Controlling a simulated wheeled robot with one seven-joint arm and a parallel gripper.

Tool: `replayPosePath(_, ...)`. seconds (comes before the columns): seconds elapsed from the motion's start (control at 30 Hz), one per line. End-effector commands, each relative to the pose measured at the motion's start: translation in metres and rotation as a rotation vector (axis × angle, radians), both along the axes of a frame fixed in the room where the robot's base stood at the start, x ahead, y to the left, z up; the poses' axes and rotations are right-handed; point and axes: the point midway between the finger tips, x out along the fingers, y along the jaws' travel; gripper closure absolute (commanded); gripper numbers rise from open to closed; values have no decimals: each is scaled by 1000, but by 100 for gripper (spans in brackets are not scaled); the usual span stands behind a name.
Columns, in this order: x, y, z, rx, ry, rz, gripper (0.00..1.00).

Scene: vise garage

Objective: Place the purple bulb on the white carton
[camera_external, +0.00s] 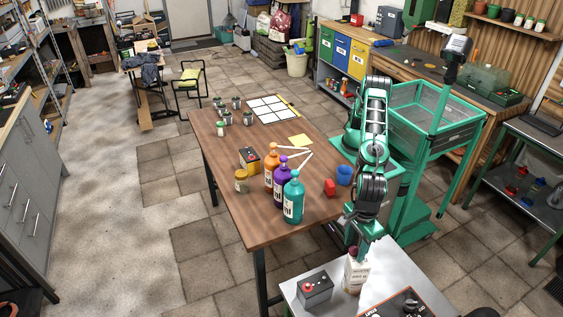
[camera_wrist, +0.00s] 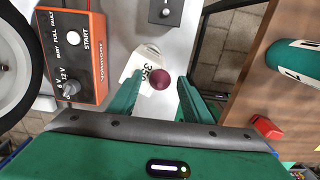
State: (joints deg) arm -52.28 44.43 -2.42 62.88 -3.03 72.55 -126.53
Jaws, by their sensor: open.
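The white carton (camera_external: 354,276) stands on the grey metal table, under my arm. In the wrist view the carton (camera_wrist: 143,66) shows printed black digits. The purple bulb (camera_wrist: 161,79) is dark and round and appears to sit on the carton's top, towards its right side; exact contact is hard to tell. A small dark patch at the carton's top in the external view seems to be the bulb (camera_external: 353,251). My gripper (camera_wrist: 158,84) is open, with its green fingers on either side of the bulb and gaps visible. In the external view my gripper (camera_external: 364,243) is just above the carton.
On the metal table (camera_external: 376,262), a grey box (camera_external: 315,289) stands left of the carton and an orange-black charger (camera_wrist: 70,55) lies close by. The wooden table (camera_external: 262,222) holds several bottles, a red block (camera_external: 330,187) and a blue cup (camera_external: 344,175).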

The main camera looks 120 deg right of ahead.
Motion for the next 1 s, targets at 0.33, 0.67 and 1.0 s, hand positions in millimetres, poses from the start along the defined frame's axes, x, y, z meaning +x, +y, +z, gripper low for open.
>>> replayPosePath(0.33,1,1,58,4,-3,0,55)
replayPosePath(0.67,1,2,109,2,-1,0,55)
replayPosePath(1.0,1,1,120,0,0,0,55)
